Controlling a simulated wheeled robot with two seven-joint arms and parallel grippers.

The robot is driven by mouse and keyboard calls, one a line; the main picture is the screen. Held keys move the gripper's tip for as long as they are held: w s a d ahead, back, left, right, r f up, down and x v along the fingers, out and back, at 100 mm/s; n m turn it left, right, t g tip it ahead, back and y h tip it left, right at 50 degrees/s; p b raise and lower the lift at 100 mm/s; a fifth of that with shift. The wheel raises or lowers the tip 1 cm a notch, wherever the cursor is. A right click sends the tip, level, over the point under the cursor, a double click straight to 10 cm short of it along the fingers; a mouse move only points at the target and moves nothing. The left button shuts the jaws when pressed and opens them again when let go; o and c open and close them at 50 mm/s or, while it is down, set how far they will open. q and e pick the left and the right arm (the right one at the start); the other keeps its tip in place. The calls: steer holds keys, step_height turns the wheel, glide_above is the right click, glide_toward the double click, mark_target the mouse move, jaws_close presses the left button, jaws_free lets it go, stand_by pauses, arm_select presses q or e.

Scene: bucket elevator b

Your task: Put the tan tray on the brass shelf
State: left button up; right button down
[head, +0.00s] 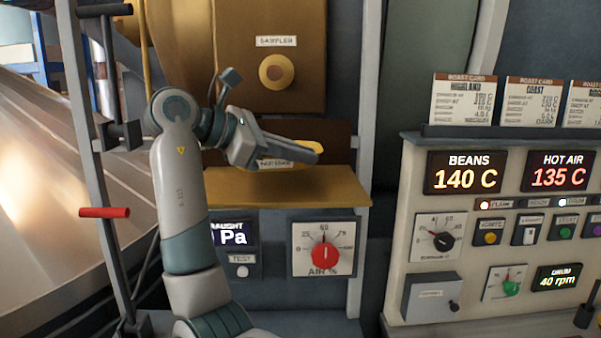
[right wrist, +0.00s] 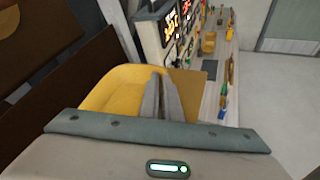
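The brass shelf (head: 320,193) juts from the grey machine front, below a dark brown recess. My right gripper (head: 318,153) reaches over the shelf from the left, with its two fingers close together. The tan tray (head: 310,144) shows as a yellowish strip behind the fingers, mostly hidden by the gripper. In the right wrist view the tray (right wrist: 112,86) lies at the fingers (right wrist: 163,84), which appear shut on its edge. The brass shelf (right wrist: 196,88) shows beyond them. I cannot tell whether the tray touches the shelf. My left gripper is out of view.
A brass sampler panel with a knob (head: 277,72) is above the recess. A red air dial (head: 325,256) is below the shelf. A cream control console (head: 405,200) stands to the right, and a dark post with a red handle (head: 105,212) to the left.

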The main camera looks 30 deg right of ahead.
mark_target(299, 191)
step_height(299, 191, down, 3)
steer(key=shift+r+p, duration=0.2)
steer(key=shift+p, duration=0.35)
steer(key=shift+f, duration=0.65)
steer(key=c, duration=2)
jaws_free()
steer(key=shift+a, duration=0.15)
steer(key=shift+w+a+r+b, duration=0.1)
steer(key=shift+a+r+b, duration=0.1)
steer(key=shift+a+b, duration=0.3)
steer(key=b+v, duration=0.3)
steer(key=v, duration=0.5)
steer(key=shift+a+r+p, duration=0.3)
steer(key=shift+r+p, duration=0.1)
steer(key=shift+p, duration=0.5)
steer(key=p+v, duration=0.1)
steer(key=p, duration=0.7)
steer(key=shift+a+r, duration=0.2)
steer(key=shift+a+f+p, duration=0.15)
steer(key=shift+a+p, duration=0.1)
steer(key=shift+p, duration=0.8)
